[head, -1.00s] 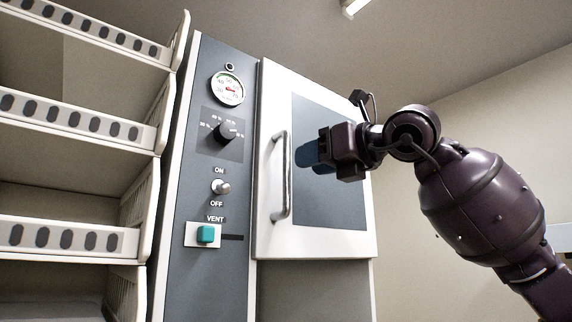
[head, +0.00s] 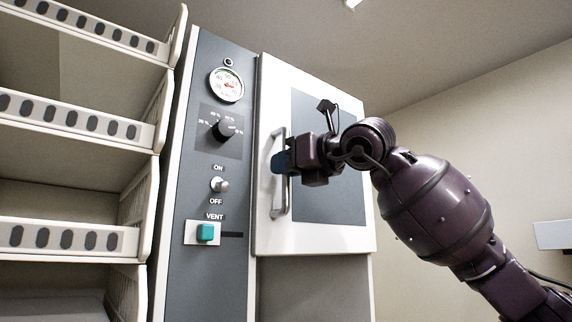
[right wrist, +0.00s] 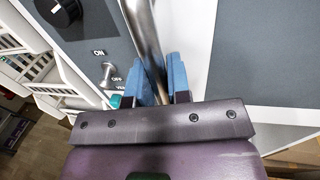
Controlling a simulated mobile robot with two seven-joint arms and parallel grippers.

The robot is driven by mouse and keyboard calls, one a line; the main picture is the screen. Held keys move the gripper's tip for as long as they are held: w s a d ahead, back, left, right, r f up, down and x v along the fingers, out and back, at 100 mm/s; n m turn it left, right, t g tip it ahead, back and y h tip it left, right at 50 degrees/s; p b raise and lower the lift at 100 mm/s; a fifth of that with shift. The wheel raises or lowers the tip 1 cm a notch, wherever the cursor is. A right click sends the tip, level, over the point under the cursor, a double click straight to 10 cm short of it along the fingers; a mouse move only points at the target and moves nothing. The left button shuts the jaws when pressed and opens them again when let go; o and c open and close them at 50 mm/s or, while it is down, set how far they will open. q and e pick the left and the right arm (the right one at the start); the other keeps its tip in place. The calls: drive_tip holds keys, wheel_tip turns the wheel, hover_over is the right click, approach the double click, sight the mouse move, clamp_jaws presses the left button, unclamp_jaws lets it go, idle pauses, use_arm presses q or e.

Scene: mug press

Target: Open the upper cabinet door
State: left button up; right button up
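The upper cabinet door (head: 330,215) is white with a grey panel and looks closed against the cabinet. Its vertical metal handle (head: 277,205) is on the door's left side. My right gripper (head: 283,161) is at the upper part of the handle. In the right wrist view the handle (right wrist: 143,30) runs between the two blue fingers of my right gripper (right wrist: 160,80), which sit close against both its sides. The gripper looks shut on the bar. The fingers hide part of the handle in the head view. My left gripper is not in view.
A grey control panel (head: 207,275) with a gauge (head: 226,85), a knob (head: 223,130), an ON/OFF switch (head: 219,185) and a green vent button (head: 206,232) is left of the door. White shelves (head: 70,240) stand further left.

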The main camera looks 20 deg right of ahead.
clamp_jaws()
drive_tip(key=shift+s, duration=0.1)
